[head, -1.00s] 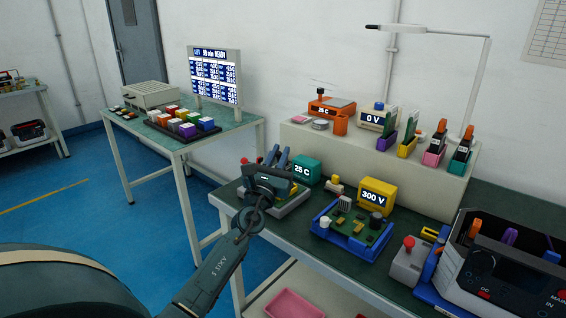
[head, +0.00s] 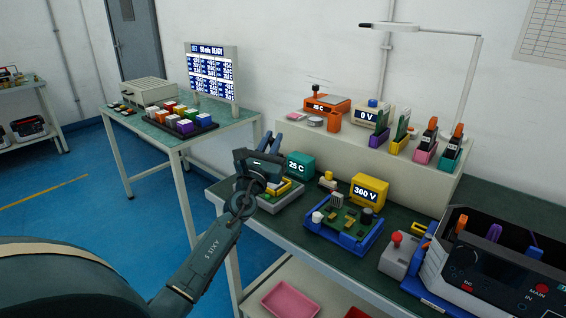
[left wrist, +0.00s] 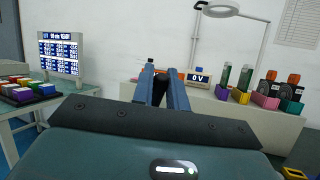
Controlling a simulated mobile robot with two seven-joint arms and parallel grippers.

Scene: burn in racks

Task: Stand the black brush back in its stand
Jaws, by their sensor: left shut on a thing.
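My left gripper (head: 270,142) is raised over the near left end of the workbench (head: 400,228). In the left wrist view its two blue fingers (left wrist: 162,90) are shut on a dark, upright piece between them, the black brush (left wrist: 159,90). Its lower part is hidden by the gripper body, and the brush cannot be made out in the head view. An orange cup (head: 334,121) stands on the raised shelf beside the orange device; I cannot tell whether it is the brush stand. My right gripper is not in view.
The shelf (head: 375,152) holds purple, yellow, pink and teal holders with upright items, and a 0 V meter (head: 371,115). A teal 25 C box (head: 299,165), a yellow 300 V box (head: 369,191) and a blue board fixture (head: 345,228) crowd the bench.

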